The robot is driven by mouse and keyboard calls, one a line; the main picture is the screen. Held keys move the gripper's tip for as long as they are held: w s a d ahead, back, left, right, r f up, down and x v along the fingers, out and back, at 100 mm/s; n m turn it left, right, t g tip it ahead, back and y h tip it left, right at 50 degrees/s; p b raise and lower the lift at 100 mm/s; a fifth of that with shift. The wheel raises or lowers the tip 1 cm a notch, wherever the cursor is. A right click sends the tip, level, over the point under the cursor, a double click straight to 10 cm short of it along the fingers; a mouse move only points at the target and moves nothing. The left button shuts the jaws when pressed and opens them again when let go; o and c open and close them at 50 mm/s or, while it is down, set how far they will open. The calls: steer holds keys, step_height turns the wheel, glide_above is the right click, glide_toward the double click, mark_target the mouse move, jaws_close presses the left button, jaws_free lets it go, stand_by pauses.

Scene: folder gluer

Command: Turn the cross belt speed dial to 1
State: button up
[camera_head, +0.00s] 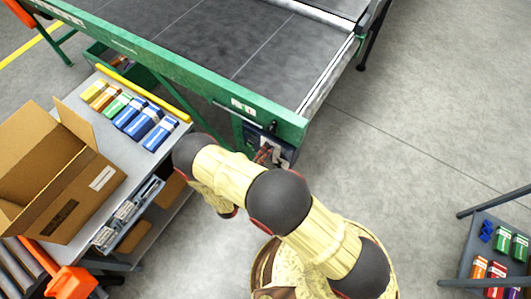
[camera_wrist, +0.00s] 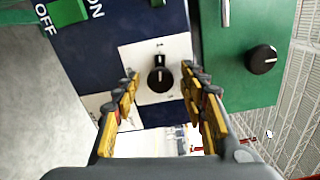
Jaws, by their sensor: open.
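A black dial (camera_wrist: 159,79) sits on a white plate on a dark blue control box in the wrist view. Its white pointer mark points up in the picture. The plate's printing is too small to read, so I cannot confirm that it is the cross belt speed dial. My gripper (camera_wrist: 161,84) is open, one yellow-padded finger on each side of the dial; I cannot tell whether they touch it. In the head view my gripper (camera_head: 264,154) is at the blue box (camera_head: 284,151) under the green conveyor frame, and the dial is hidden there.
A second black knob (camera_wrist: 262,60) is on the green panel to the right. A green ON/OFF switch (camera_wrist: 66,12) is at upper left. In the head view, a table (camera_head: 172,150) with a cardboard box (camera_head: 55,170) and small packs stands left.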

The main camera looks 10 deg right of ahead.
steer(key=shift+s+a, duration=0.1)
steer(key=v, duration=1.1)
steer(key=shift+s+a, duration=0.25)
steer(key=shift+s, duration=0.05)
stand_by(0.3)
